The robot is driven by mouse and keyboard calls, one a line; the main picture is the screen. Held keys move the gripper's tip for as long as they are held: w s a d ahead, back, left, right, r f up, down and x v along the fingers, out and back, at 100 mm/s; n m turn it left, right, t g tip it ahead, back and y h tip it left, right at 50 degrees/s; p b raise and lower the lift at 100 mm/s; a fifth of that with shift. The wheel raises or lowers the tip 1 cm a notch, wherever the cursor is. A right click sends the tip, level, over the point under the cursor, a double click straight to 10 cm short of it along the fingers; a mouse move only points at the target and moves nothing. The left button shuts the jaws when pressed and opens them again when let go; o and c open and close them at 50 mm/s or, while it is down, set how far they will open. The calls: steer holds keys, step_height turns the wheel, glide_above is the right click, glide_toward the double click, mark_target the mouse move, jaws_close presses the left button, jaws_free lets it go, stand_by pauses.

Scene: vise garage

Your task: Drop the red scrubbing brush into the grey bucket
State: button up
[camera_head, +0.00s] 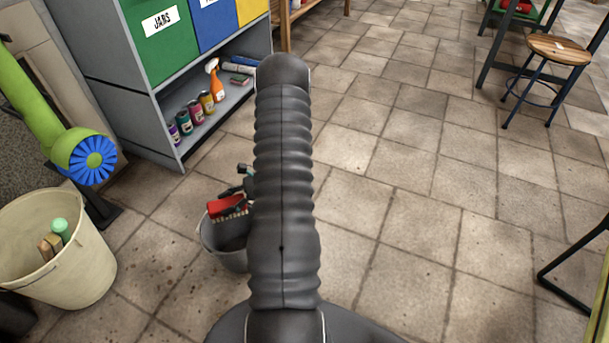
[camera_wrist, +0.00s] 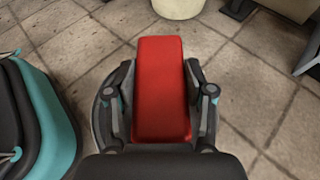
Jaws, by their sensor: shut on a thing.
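The red scrubbing brush (camera_head: 228,206) is held in my gripper (camera_head: 240,193). In the wrist view the red brush (camera_wrist: 161,85) lies lengthwise between the two fingers of my gripper (camera_wrist: 160,95), which press on its sides. Only its smooth red top shows there; bristles are not visible. The grey bucket (camera_head: 224,243) stands on the floor, partly hidden behind my arm. In the head view the brush overlaps the bucket's upper rim area; how high it is above the bucket I cannot tell.
A cream bucket (camera_head: 66,264) with several small items stands at the left, below a green arm-like object with a blue end (camera_head: 92,160). A grey cabinet (camera_head: 150,110) holds cans and an orange spray bottle (camera_head: 215,83). A stool (camera_head: 553,52) stands far right.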

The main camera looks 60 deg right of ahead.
steer(key=shift+s+d+f, duration=0.15)
steer(key=shift+f+b, duration=1.8)
steer(key=shift+f, duration=1.1)
steer(key=o, duration=1.3)
steer(key=v, duration=1.2)
